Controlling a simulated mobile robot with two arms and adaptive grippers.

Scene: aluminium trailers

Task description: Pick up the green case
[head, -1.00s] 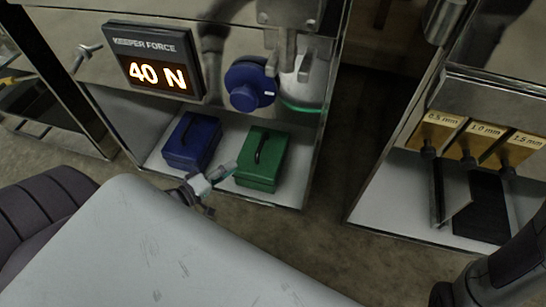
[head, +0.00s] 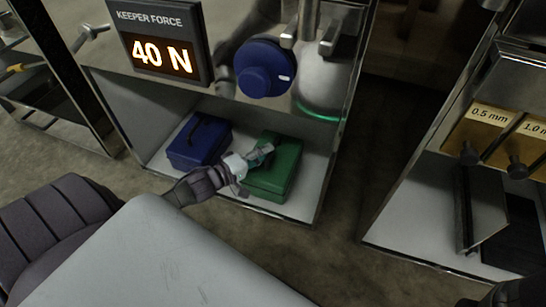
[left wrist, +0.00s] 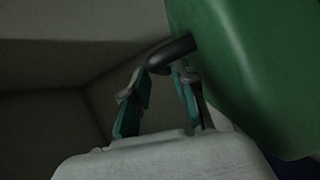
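The green case (head: 283,177) rests on the white lower shelf of the trailer, right of the blue case. My left gripper (head: 262,153) is at its top in the head view. In the left wrist view the green case (left wrist: 255,70) fills the upper right, and its black handle (left wrist: 172,52) lies between the two teal fingertips of my left gripper (left wrist: 162,72). The fingers stand a little apart around the handle; whether they press on it cannot be told. In the head view my fingers hide the handle. My right gripper is not clearly seen; only a dark part of my arm shows lower right.
The blue case (head: 198,143) sits close left on the same shelf (head: 160,166). A blue knob (head: 264,68) and a "40 N" display (head: 160,45) are above. The right trailer holds brass blocks (head: 487,125) and a dark plate (head: 482,210). Bare floor lies between the trailers.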

